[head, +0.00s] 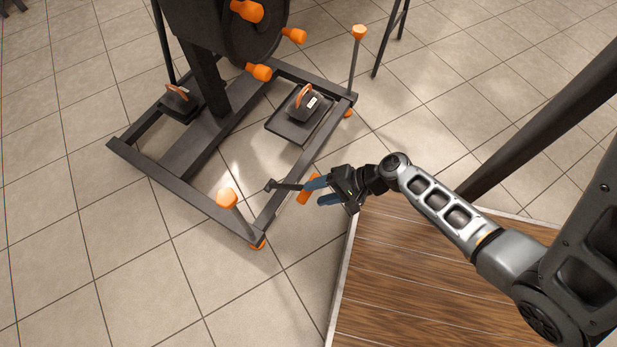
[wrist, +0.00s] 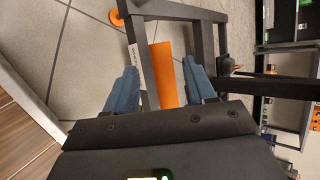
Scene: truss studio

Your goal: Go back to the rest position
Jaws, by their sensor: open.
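My gripper (head: 322,191) is open, its two blue fingers reaching left toward the black machine frame. In the wrist view the blue fingers (wrist: 161,80) stand apart on either side of an orange handle (wrist: 166,76), with gaps visible beside it. In the head view the orange handle (head: 307,190) is partly covered by the fingers, at the end of a dark lever (head: 287,186) on the frame's near rail. I cannot tell how deep the handle sits between the fingers.
The black floor frame (head: 190,205) carries orange-capped posts (head: 228,197) and two pedals or plates with handles (head: 300,118). A wooden platform (head: 400,290) lies below my arm. Tiled floor is clear at left.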

